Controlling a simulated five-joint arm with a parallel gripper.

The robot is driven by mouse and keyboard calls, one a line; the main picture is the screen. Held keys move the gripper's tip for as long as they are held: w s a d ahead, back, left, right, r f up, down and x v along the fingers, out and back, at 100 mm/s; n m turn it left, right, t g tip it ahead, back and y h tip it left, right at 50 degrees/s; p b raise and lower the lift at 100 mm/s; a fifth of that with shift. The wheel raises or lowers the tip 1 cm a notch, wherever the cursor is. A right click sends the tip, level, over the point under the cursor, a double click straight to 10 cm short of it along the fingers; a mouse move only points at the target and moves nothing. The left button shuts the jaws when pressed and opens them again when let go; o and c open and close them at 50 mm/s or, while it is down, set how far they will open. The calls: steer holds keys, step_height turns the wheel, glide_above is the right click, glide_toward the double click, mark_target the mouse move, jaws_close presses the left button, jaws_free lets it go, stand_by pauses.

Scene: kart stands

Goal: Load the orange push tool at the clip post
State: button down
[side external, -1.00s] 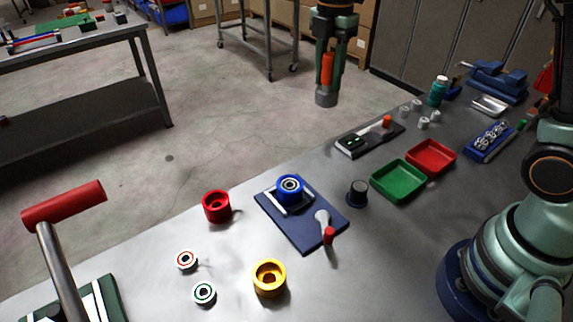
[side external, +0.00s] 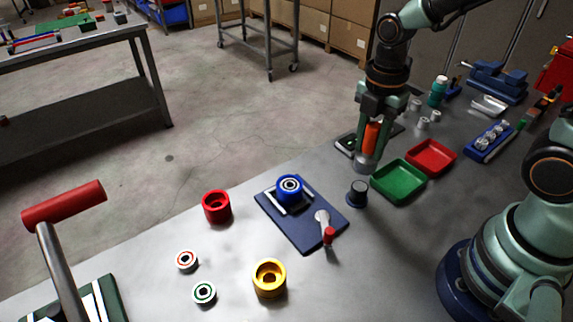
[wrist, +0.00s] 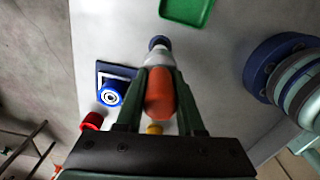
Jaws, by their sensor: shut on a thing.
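The orange push tool (side external: 373,134) has an orange handle and a wide grey lower end. My gripper (side external: 371,148) is shut on its handle and holds it upright above the table. The tool also shows between the fingers in the wrist view (wrist: 160,95). A short dark round post (side external: 357,194), which I take for the clip post, stands on the table just below and slightly left of the tool's end. A gap shows between them. In the wrist view the post (wrist: 159,42) lies just beyond the tool's grey end, which partly hides it.
A green tray (side external: 374,186) and red tray (side external: 432,170) lie right of the post. A blue plate (side external: 296,232) with a blue wheel (side external: 289,190) and red-knobbed lever lies to its left. A red ring (side external: 216,207) and yellow ring (side external: 268,280) stand further left.

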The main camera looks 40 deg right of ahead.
mark_target(367, 156)
steer(key=shift+f, duration=2.35)
steer(key=shift+f, duration=0.55)
stand_by(0.3)
steer(key=shift+r, duration=3.55)
